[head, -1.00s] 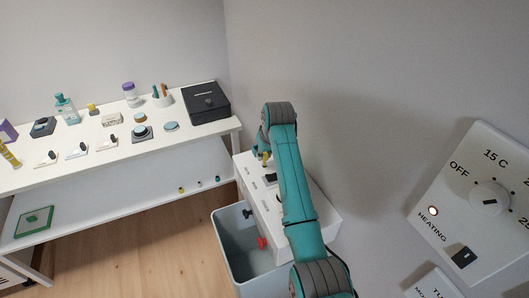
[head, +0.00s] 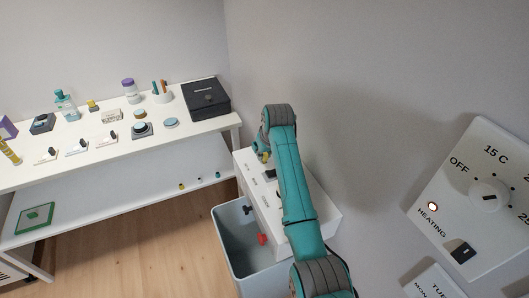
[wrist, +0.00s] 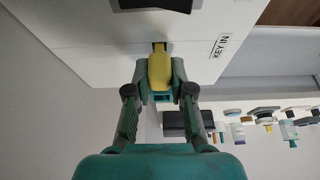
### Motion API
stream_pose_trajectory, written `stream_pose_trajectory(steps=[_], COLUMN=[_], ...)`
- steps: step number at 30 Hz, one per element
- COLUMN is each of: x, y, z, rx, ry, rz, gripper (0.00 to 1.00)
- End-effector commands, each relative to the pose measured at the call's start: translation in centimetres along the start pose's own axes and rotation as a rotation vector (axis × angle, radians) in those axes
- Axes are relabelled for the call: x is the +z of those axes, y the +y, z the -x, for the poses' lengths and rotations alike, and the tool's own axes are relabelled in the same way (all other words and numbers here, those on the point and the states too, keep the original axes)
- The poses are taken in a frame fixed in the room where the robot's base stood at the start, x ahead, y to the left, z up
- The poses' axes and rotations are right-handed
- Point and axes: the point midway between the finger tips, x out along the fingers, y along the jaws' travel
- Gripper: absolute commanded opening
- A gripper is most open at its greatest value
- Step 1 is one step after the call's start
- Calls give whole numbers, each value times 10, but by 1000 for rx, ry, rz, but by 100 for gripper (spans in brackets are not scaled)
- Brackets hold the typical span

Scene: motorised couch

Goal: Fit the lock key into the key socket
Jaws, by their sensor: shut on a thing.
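The lock key (wrist: 159,70) is yellow with a darker narrow tip. My gripper (wrist: 160,84) is shut on its yellow body. In the wrist view the key's tip meets the white box face beside the "KEY IN" label (wrist: 220,46). The tip covers the key socket there, so I cannot tell how far it is in. In the head view my gripper (head: 261,148) is at the far end of the white control box (head: 315,213), mostly hidden by my arm, with a bit of yellow key showing.
A white table (head: 190,139) with small items and a black box (head: 206,97) is at left. A heating panel (head: 481,190) is on the right wall.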

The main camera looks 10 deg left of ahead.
Motion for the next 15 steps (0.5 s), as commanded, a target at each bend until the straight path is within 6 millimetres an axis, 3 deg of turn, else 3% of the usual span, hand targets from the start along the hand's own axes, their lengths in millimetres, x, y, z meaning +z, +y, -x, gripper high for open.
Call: stream_pose_trajectory(steps=[15], x=[4], y=[0], z=[-9], rx=[0], ry=[0], rz=[0], gripper=[0])
